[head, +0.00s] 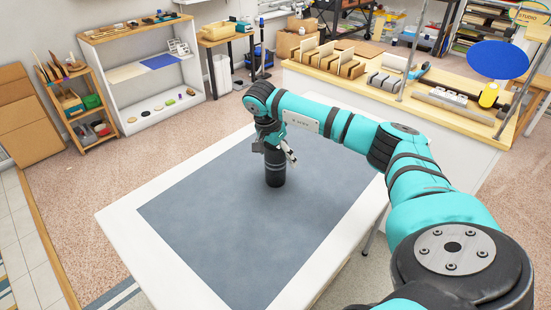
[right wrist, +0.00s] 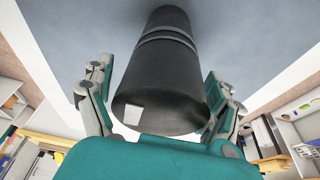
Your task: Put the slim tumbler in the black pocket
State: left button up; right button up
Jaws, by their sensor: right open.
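A dark, slim cylinder, which looks to be the slim tumbler (head: 275,171), stands upright on the grey mat of the white table. It also shows large in the right wrist view (right wrist: 168,75), with thin ring lines and a small white patch. My right gripper (head: 289,153) is at the tumbler's upper part. In the right wrist view its fingers (right wrist: 160,95) are spread on either side of the tumbler; contact cannot be made out. My left gripper is not in view. I cannot make out a black pocket in either view.
The grey mat (head: 215,215) is otherwise bare, with free room around the tumbler. A counter (head: 340,90) with card racks and tools stands behind at the right. Low shelves (head: 150,85) and a wooden rack (head: 75,105) stand at the back left.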

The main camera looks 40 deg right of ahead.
jog(key=shift+c, duration=0.2)
jog(key=shift+r, duration=0.1)
jog(key=c, duration=1.5)
